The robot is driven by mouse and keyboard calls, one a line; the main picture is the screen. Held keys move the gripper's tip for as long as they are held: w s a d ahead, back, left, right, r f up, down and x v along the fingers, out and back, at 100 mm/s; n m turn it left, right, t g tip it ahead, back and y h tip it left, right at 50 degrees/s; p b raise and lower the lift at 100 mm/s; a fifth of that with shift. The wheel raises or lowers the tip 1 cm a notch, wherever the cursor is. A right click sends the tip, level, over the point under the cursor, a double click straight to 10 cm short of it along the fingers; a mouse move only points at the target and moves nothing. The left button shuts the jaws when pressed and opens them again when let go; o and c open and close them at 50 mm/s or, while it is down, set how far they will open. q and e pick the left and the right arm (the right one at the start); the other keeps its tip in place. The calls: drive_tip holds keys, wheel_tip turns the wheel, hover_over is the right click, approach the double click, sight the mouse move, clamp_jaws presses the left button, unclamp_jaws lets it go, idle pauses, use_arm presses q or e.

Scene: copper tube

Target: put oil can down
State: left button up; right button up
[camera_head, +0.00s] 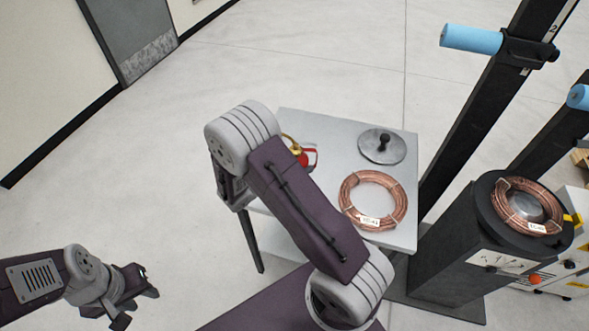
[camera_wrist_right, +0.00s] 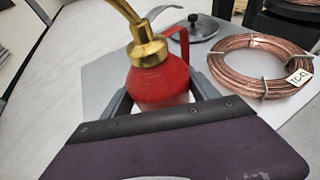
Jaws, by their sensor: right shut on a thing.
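The red oil can with a brass spout shows in the right wrist view (camera_wrist_right: 158,82), upright between the fingers of my right gripper (camera_wrist_right: 160,100), which is shut on it. In the head view the oil can (camera_head: 309,157) is mostly hidden behind my right arm, over the left part of the grey table (camera_head: 335,133). I cannot tell whether its base touches the table top. My left gripper (camera_head: 133,288) is at the lower left, away from the table; its fingers look spread and empty.
A copper coil (camera_head: 352,212) lies on the table's right side, with a round metal lid (camera_head: 382,147) behind it. Right of the table stands a dark machine (camera_head: 455,255) with another copper coil (camera_head: 508,213) on top. Floor at left is clear.

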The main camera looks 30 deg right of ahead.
drive_tip(key=w+a+f, duration=0.2)
drive_tip(key=w+a, duration=0.1)
drive_tip(key=shift+w+a+f, duration=0.1)
drive_tip(key=shift+w+f, duration=0.15)
drive_tip(key=shift+f, duration=0.05)
wheel_tip(320, 180, down, 4)
drive_tip(key=shift+r, duration=0.25)
drive_tip(key=shift+f, duration=0.3)
drive_tip(key=shift+f+b, duration=0.2)
drive_tip(key=shift+b, duration=0.2)
drive_tip(key=o, duration=1.8)
drive_tip(key=shift+r, duration=0.1)
